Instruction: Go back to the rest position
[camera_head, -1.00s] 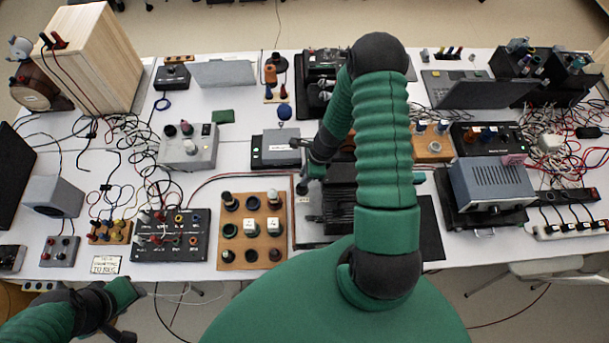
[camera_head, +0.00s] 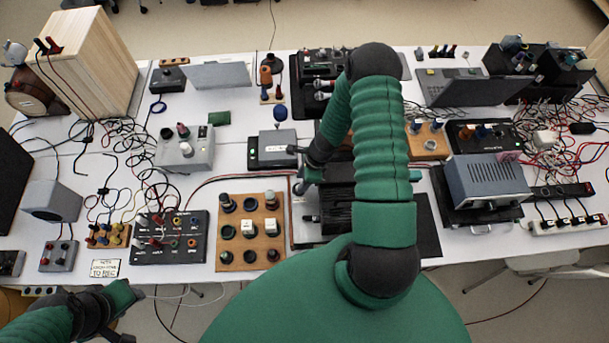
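My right arm reaches up from the bottom centre and bends over the table. My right gripper (camera_head: 303,170) is above the table's middle, between a grey box (camera_head: 278,142) and a black device (camera_head: 338,212). Its fingers are dark and small against dark things, and I cannot tell whether they are apart or closed. My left arm comes in at the bottom left, and my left gripper (camera_head: 128,313) is in front of the table's near edge, over the floor. I cannot tell its finger state. I see nothing clearly held in either gripper.
The white table (camera_head: 230,177) is crowded. A wooden board (camera_head: 250,232) with several knobs, a black terminal box (camera_head: 170,237) and a grey control box (camera_head: 187,148) stand left of my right arm. A blue-grey power unit (camera_head: 488,182) stands right. Loose cables (camera_head: 124,140) lie across the left.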

